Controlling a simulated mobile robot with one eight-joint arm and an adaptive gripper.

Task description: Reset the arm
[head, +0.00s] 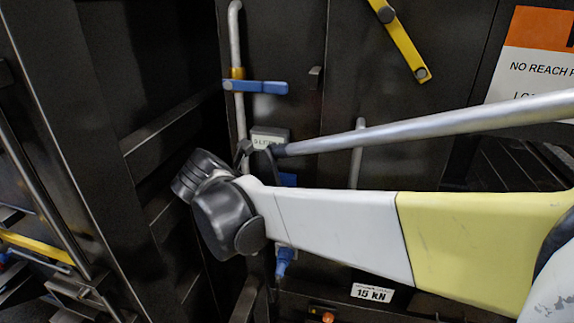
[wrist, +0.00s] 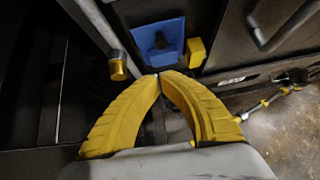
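In the wrist view my gripper (wrist: 160,76) has two yellow ribbed fingers that curve inward until their tips meet. I see no object held between them. The fingers are mostly hidden there. A grey rod (head: 430,125) with a dark end slants above my arm; I cannot tell what it belongs to.
A blue bar (head: 255,87) crosses a vertical grey pipe (head: 235,35) on the dark panel. A yellow lever (head: 404,45) is at the upper right. A sign (head: 537,60) is right of it. A dark post stands close on the left. Floor (wrist: 270,140) shows at the wrist view's right.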

